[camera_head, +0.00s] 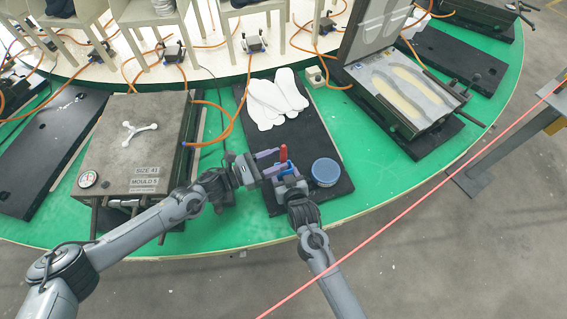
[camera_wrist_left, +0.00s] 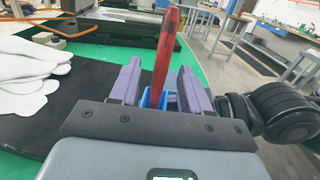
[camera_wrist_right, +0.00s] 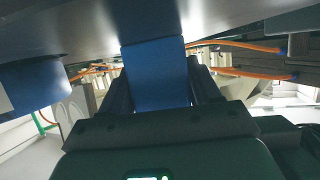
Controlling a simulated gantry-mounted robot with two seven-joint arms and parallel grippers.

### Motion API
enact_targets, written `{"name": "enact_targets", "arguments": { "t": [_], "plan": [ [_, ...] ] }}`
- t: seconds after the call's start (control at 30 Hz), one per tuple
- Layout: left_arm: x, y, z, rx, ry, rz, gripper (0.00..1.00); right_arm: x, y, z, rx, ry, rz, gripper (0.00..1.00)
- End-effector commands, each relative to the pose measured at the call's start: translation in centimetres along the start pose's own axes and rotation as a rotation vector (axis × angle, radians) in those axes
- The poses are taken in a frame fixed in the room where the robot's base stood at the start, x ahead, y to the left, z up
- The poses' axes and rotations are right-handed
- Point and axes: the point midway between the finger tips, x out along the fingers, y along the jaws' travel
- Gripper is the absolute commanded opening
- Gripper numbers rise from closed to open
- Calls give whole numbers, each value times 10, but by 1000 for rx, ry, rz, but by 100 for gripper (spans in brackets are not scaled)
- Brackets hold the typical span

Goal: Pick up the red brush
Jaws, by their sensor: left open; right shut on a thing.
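The red brush (camera_head: 283,153) stands upright in a small blue holder (camera_head: 288,170) on the black mat. My left gripper (camera_head: 275,162) is open, its purple fingers to either side of the brush. In the left wrist view the red brush (camera_wrist_left: 164,45) rises between the two fingers (camera_wrist_left: 160,85), with a gap on each side. My right gripper (camera_head: 289,184) is shut on the blue holder. In the right wrist view the blue holder (camera_wrist_right: 157,75) fills the space between the dark fingers. The lower end of the brush is hidden in the holder.
A round blue-lidded tin (camera_head: 325,172) stands just right of the holder. White insoles (camera_head: 275,98) lie at the back of the black mat (camera_head: 310,135). A closed mould (camera_head: 135,140) stands left, an open mould (camera_head: 400,90) right. Orange hoses (camera_head: 220,125) run behind.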

Motion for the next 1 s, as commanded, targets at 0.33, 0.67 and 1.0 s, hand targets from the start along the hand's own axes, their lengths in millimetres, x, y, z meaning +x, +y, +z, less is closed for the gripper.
{"name": "enact_targets", "arguments": {
  "t": [0.33, 0.67, 1.0],
  "plan": [
    [29, -1, 0, 0, 0, -1, 47, 0, 0, 0, 0, -1, 0, 28],
    [29, -1, 0, 0, 0, -1, 25, 0, 0, 0, 0, -1, 0, 28],
    [29, -1, 0, 0, -1, 0, 0, 0, 0, 0, 0, -1, 0, 28]
  ]
}}
